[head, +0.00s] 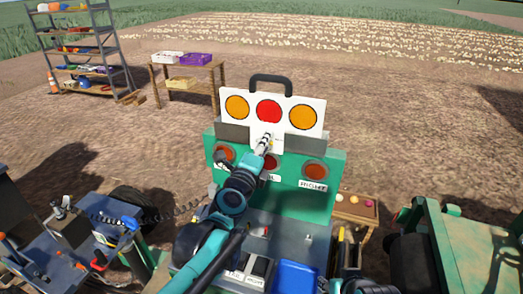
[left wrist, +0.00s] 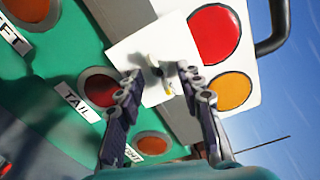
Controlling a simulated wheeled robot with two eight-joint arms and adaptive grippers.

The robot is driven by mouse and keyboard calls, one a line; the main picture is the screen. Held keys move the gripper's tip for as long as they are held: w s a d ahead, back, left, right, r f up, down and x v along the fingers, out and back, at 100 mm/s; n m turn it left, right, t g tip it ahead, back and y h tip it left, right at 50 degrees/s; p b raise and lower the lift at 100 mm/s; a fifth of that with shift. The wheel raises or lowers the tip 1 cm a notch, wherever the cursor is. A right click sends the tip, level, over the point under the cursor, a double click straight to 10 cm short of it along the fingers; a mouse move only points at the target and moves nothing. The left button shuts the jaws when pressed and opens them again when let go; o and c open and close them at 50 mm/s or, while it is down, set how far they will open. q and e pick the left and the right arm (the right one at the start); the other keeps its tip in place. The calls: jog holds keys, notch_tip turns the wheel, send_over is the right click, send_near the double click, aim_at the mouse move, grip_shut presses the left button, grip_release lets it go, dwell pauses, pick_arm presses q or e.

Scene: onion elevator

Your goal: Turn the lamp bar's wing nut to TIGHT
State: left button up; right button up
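The lamp bar (head: 286,99) is a white board with two orange lamps and a red one between them, a black handle on top and a white tab below. It stands at the top of a green panel (head: 325,205). In the left wrist view, a small dark wing nut (left wrist: 156,71) sits on the white tab, with small yellow marks beside it. My left gripper (left wrist: 160,80) is open, its fingertips on either side of the nut; I cannot tell if they touch it. In the head view the left gripper (head: 265,142) hides the nut.
The green panel carries red-orange lamps (head: 315,170) and labels such as TAIL (left wrist: 82,103). A blue bin (head: 296,276) is at the front. A small wooden table (head: 355,209) stands right of the panel. A shelf rack (head: 80,50) and wooden table (head: 186,68) stand behind left.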

pick_arm(q)
jog(key=v, duration=1.2)
jog(key=shift+d, duration=0.15)
jog(key=shift+f, duration=0.1)
